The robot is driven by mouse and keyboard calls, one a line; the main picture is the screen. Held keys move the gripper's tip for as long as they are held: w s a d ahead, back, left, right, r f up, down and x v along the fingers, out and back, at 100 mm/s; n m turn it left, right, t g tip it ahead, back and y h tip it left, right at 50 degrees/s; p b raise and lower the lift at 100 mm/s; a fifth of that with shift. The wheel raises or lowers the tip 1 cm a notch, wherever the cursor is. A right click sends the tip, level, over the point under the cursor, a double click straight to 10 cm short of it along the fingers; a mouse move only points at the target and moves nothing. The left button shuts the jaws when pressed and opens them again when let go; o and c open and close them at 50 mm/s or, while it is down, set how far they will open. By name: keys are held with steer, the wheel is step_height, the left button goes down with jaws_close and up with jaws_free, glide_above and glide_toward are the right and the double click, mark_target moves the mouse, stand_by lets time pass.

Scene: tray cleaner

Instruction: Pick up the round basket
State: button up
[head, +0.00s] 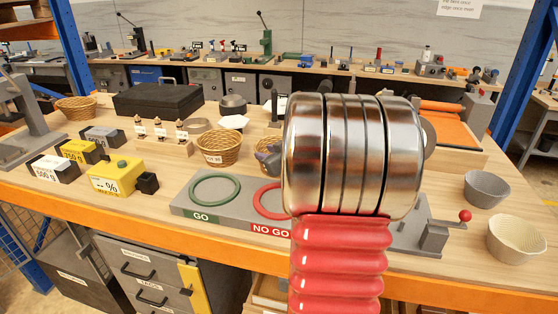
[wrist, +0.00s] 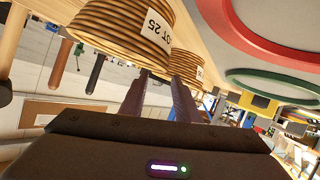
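A round wicker basket (head: 219,149) with a white label stands mid-bench behind the green ring in the head view. In the wrist view, a large wicker basket (wrist: 112,22) with a label reading "25" is close, at the top. A second labelled wicker basket (wrist: 188,68) shows farther off, just beyond the fingertips. The wrist picture is tilted over. My gripper (wrist: 164,75) has two dark fingers apart with nothing between them. The tips appear near the baskets; I cannot tell whether they touch.
A board with a green ring (head: 215,188) and a red ring (head: 270,201) lies in front of the basket. Another wicker basket (head: 76,109) stands far left. A yellow box (head: 112,178) sits left. Grey (head: 487,189) and cream (head: 517,239) bowls stand right.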

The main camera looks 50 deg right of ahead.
mark_target(258, 150)
steer(key=shift+x, duration=2.65)
steer(key=shift+c, duration=0.2)
jaws_close()
